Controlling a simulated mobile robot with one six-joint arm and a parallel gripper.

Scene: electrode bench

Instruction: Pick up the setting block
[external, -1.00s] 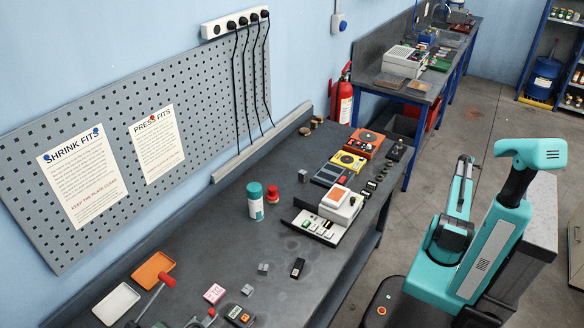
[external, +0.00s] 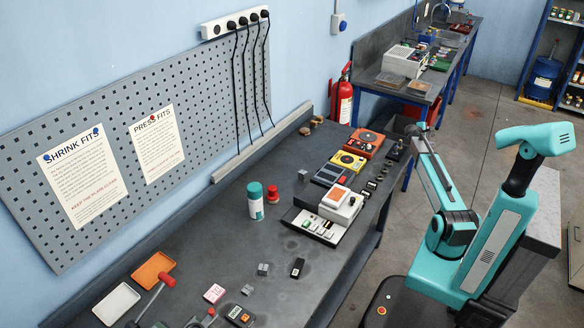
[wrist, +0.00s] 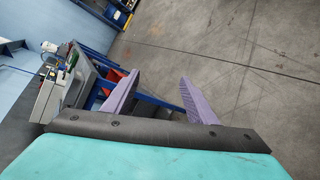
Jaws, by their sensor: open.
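Several small blocks lie on the dark bench in the external view: a grey block (external: 303,175) near the back, two small grey blocks (external: 263,269) (external: 247,290) nearer the front, and a black block (external: 297,267) beside them. I cannot tell which of these is the setting block. My gripper (wrist: 158,88) is open and empty in the wrist view, its purple fingers apart over the floor and a blue bench frame. In the external view the arm's far end is small and partly hidden, off the bench's right side. No small block shows in the wrist view.
A white-and-orange device (external: 341,205), a yellow unit (external: 348,161) and a red-orange unit (external: 366,143) line the bench's right side. A teal-capped canister (external: 256,202) stands mid-bench. Orange (external: 153,270) and white (external: 116,304) trays lie at front left.

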